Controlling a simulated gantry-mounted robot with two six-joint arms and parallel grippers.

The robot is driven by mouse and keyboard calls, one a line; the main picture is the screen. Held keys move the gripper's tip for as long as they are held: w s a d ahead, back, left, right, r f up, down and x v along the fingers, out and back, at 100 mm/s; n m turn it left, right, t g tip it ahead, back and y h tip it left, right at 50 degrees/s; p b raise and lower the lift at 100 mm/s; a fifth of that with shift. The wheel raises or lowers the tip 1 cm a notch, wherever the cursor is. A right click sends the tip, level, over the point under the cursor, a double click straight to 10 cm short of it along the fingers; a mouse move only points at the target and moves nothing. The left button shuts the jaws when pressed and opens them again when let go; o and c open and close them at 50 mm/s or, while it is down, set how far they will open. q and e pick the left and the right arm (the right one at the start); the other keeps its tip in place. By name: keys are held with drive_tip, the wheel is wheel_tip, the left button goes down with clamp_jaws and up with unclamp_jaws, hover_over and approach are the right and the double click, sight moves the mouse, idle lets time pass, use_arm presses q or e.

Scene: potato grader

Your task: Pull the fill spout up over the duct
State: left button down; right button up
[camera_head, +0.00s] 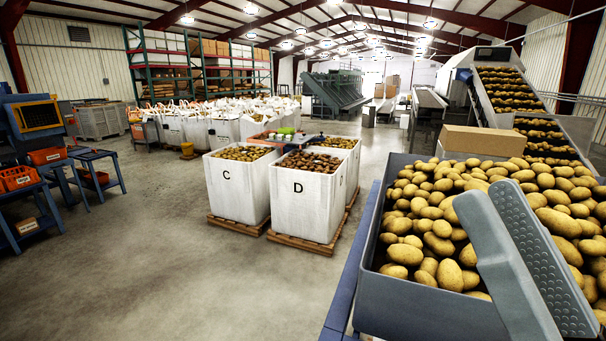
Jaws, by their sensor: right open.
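I cannot make out the fill spout or the duct in the head view. My right gripper (487,200) shows large and close at the lower right, its two grey fingers pointing up and to the left. The fingers are apart with nothing between them. They are in front of a grey bin (430,306) heaped with potatoes (440,205) and hide part of its contents and front wall. Whether they touch it I cannot tell. My left gripper is not in view.
White bulk bags marked C (232,190) and D (300,205) stand on pallets mid-floor, with more bags behind. An inclined conveyor (535,120) with potatoes rises at the right. Blue workstations (45,215) stand at the left. The concrete floor (150,270) is clear at front left.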

drive_tip(key=d+r+m+t+h+p, duration=0.1)
drive_tip(key=r+h+p, duration=0.3)
drive_tip(key=r+p, duration=1.5)
drive_tip(key=d+r+m+t+h+p, duration=0.1)
drive_tip(key=d+r+h+p, duration=0.2)
drive_tip(key=r+p, duration=1.6)
wheel_tip(320, 180, up, 3)
drive_tip(key=shift+w+d+f+h, duration=0.1)
drive_tip(key=shift+w+d+h, duration=0.2)
drive_tip(key=shift+h, duration=0.3)
drive_tip(key=shift+h, duration=0.3)
